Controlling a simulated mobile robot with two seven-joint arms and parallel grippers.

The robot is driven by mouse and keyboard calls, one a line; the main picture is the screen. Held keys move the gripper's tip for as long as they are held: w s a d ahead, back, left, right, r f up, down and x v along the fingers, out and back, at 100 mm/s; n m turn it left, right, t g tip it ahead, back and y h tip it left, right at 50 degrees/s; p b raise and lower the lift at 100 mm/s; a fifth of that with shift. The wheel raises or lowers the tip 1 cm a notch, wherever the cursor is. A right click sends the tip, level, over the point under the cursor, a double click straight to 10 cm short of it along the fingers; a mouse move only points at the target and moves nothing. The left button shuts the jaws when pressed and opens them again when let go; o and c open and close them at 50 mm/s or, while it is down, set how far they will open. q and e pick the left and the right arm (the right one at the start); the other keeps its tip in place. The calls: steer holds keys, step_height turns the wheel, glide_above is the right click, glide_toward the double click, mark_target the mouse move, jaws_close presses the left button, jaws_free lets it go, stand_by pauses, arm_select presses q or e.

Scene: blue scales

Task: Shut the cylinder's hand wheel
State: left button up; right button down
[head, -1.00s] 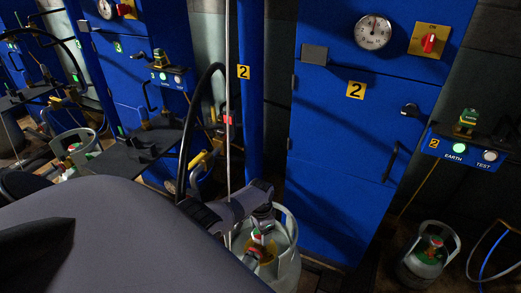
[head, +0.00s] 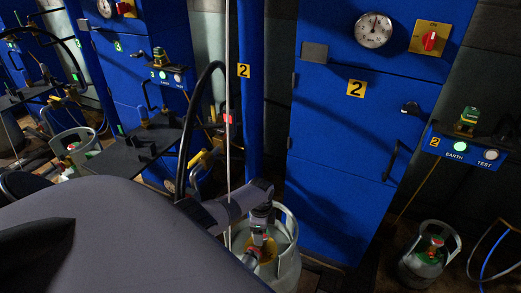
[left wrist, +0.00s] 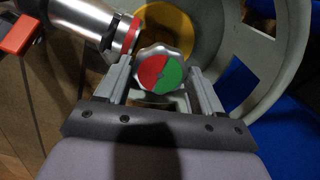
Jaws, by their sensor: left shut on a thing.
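The grey gas cylinder (head: 287,262) with an open collar stands on the floor at bottom centre of the head view, partly hidden by my arm. My left gripper (head: 258,238) reaches down to its valve there. In the left wrist view the hand wheel (left wrist: 160,71) is a silver lobed knob with a half red, half green face. My left gripper (left wrist: 160,78) has one finger on either side of the wheel and is shut on it. The cylinder's pale collar (left wrist: 280,95) curves around at the right. My right gripper is not in view.
A silver connector with a red ring (left wrist: 128,38) sits close to the left finger. A blue cabinet (head: 345,150) marked 2 stands behind. Another cylinder (head: 425,262) is at the right. A thin pale cable (head: 228,120) hangs beside my arm.

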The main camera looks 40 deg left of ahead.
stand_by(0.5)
arm_select(q)
steer(key=o, duration=1)
steer(key=shift+o, duration=0.2)
steer(key=shift+r, duration=0.1)
step_height(320, 180, up, 5)
steer(key=p, duration=0.3)
steer(key=shift+r, duration=0.1)
steer(key=shift+r+p, duration=0.45)
steer(key=shift+r, duration=0.4)
steer(key=shift+s, duration=0.1)
